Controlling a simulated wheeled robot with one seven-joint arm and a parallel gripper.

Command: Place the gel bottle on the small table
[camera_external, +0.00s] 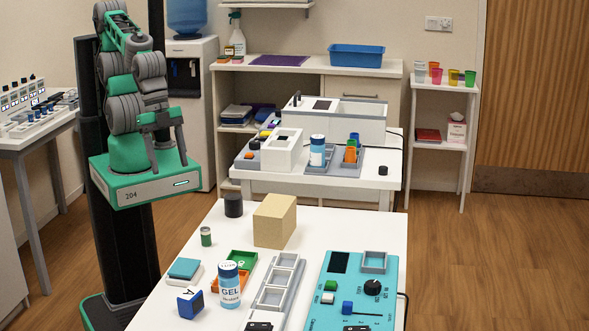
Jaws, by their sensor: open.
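The gel bottle (229,290), white and blue with a "GEL" label, stands upright on the near white table (215,240). It is beside a grey compartment tray and close to a blue lettered block. My gripper (168,168) is at the upper left, fingers pointing down, open and empty, well away from the bottle. Several tables are in view, and I cannot tell which is the small table. A white table (385,170) stands behind the near one. A narrow white stand (440,88) with several coloured cups is at the right.
A tan block (275,221), a black cylinder (233,205) and a small green can (206,237) stand behind the gel bottle. A teal panel (340,290) is to its right. A similar bottle (317,151) stands on the table behind. Floor at right is clear.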

